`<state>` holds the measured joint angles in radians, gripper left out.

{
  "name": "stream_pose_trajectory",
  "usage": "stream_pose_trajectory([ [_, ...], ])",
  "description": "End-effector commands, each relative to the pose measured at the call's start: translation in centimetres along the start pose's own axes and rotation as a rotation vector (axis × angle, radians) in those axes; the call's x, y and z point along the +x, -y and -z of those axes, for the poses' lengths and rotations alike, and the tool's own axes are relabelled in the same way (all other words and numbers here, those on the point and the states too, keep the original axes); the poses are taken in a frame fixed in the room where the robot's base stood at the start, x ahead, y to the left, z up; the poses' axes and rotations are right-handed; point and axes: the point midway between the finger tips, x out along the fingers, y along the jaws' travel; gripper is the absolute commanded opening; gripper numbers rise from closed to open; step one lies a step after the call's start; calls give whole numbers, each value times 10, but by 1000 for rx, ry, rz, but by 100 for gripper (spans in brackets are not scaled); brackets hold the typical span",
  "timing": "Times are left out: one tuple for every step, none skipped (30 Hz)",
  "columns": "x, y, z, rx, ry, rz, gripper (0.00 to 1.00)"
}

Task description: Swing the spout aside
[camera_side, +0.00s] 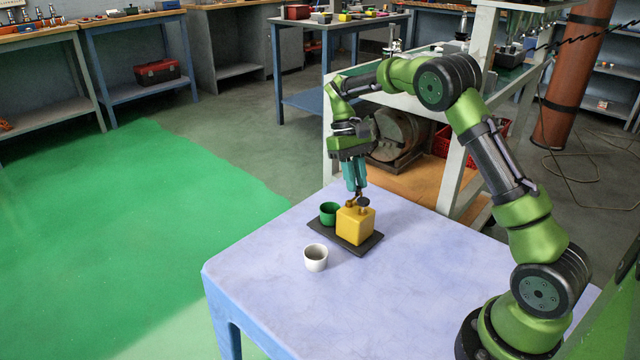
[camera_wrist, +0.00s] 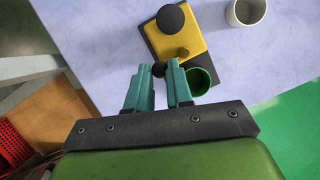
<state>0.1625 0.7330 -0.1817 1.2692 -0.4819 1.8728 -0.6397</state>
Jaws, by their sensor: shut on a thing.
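A yellow box-shaped dispenser (camera_side: 355,226) with a dark round cap (camera_side: 363,202) stands on a dark base plate (camera_side: 318,237). Its small brass-coloured spout (camera_side: 351,204) is at the top, on the side near my gripper. My gripper (camera_side: 355,188) points down over that side, its teal fingers close together. In the wrist view a small dark knob (camera_wrist: 158,70) sits between the fingertips, and the fingers are shut on this spout end. A green cup (camera_side: 329,212) stands beside the dispenser on the plate; my right-hand finger partly hides it in the wrist view.
A white cup (camera_side: 316,258) stands on the pale blue table (camera_side: 265,275), just off the plate's near edge. The table is otherwise clear around the plate. A white-framed bench (camera_side: 455,175) with a dark machine on it stands behind the table.

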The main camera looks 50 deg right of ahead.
Motion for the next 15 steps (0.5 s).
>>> stream_pose_trajectory([
  [-1,-1,-1,20,-1,9,0],
  [0,-1,-2,32,-1,13,0],
  [0,-1,-2,44,-1,19,0],
  [0,-1,-2,53,-1,23,0],
  [0,-1,-2,61,-1,26,0],
  [0,-1,-3,70,-1,30,0],
  [0,-1,-3,75,-1,32,0],
  [0,-2,-3,79,-1,34,0],
  [0,-2,-3,85,-1,36,0],
  [0,-2,-3,88,-1,37,0],
  [0,-2,-3,91,-1,38,0],
  [0,-2,-3,94,-1,39,0],
  [0,-2,-3,95,-1,40,0],
  [0,-2,-3,96,-1,40,0],
  [0,-2,-3,97,-1,40,0],
])
